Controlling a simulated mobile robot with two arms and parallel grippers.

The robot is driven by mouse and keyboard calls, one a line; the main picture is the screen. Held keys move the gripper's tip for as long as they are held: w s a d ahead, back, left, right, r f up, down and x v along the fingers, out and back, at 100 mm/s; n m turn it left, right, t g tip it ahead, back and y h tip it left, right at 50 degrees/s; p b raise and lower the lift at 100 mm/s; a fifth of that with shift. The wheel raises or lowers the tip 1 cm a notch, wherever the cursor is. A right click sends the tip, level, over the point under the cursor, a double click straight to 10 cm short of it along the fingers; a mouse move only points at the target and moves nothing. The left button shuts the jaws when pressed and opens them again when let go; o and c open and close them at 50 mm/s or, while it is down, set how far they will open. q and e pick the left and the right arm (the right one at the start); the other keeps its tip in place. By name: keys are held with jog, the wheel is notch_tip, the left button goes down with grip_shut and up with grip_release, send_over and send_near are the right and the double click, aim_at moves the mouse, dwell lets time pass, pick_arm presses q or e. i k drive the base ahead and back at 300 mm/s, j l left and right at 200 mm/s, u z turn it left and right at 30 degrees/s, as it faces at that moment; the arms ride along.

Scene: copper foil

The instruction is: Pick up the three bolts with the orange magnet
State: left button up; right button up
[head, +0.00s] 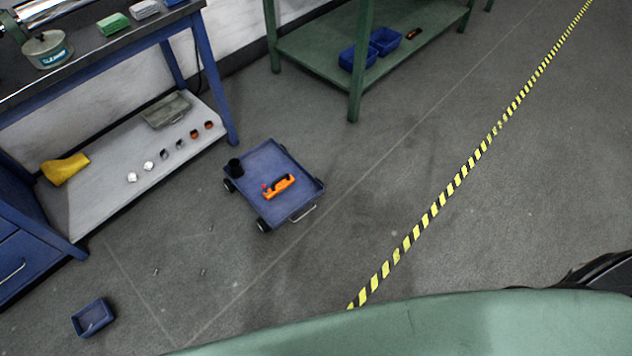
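The orange magnet (279,187) lies on top of a low blue cart (262,164) on the floor, near the middle of the head view. Three small grey bolts lie apart on the bare floor to the left of and below the cart: one bolt (211,228) nearest the cart, one bolt (203,272) lower down, and one bolt (156,272) further left. They are very small in the picture. Neither of my grippers shows in the head view.
A small blue bin (93,317) with something thin in it sits on the floor at lower left. A blue workbench (150,38) with a lower shelf stands at left, a green table (320,57) at the back. Open floor with yellow-black tape (440,202) lies to the right.

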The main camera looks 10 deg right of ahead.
aim_at(286, 180)
jog(key=i+j+z, duration=0.2)
jog(key=i+j, duration=0.3)
jog(key=i, duration=0.3)
jog(key=i+j+z, duration=0.2)
jog(key=i+j, duration=0.45)
jog(key=i+l, duration=0.05)
jog(key=i, duration=0.1)
